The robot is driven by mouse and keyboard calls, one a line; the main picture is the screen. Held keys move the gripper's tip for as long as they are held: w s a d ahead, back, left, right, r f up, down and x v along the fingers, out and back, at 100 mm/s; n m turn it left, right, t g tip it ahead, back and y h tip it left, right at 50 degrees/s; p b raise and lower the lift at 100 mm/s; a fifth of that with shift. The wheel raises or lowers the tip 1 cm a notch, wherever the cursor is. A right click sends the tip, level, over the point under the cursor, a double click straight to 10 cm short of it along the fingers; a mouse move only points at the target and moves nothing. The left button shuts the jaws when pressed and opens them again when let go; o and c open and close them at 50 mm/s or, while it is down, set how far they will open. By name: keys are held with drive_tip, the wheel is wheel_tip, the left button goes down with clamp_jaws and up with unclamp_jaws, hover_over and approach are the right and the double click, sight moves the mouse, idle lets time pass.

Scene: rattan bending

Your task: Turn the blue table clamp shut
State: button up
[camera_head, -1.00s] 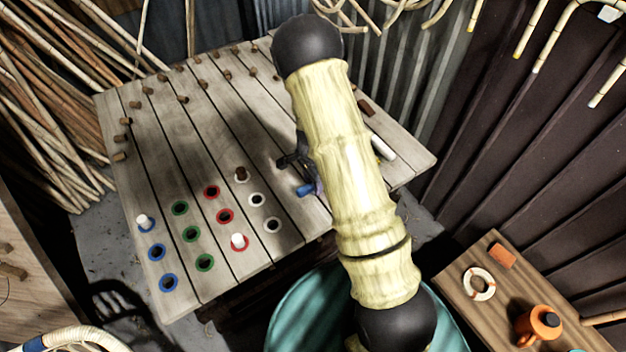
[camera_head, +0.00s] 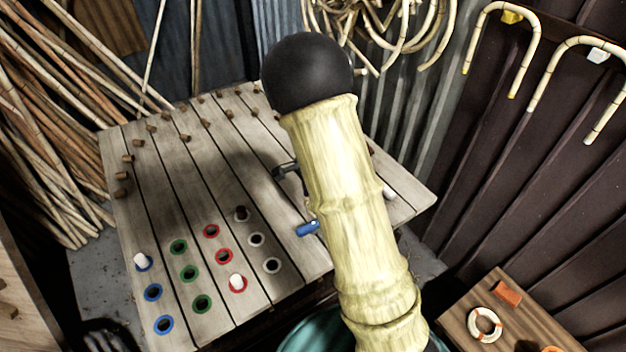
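The blue table clamp part (camera_head: 308,228) shows at the right part of the plank table (camera_head: 190,150), just left of my pale bamboo-like arm link. A dark metal piece (camera_head: 287,170) sticks out from behind the arm a little above it. The rest of the clamp is hidden behind the arm, so I cannot tell how far it is turned. My gripper does not show; only my arm, with a black round joint, crosses the middle of the view.
Several pegs and coloured ring holes (camera_head: 189,273) are on the table's left front. A teal tub (camera_head: 305,333) stands below its front edge. A small wooden table (camera_head: 455,325) with a ring (camera_head: 485,324) is at lower right. Rattan poles (camera_head: 45,120) lean at left.

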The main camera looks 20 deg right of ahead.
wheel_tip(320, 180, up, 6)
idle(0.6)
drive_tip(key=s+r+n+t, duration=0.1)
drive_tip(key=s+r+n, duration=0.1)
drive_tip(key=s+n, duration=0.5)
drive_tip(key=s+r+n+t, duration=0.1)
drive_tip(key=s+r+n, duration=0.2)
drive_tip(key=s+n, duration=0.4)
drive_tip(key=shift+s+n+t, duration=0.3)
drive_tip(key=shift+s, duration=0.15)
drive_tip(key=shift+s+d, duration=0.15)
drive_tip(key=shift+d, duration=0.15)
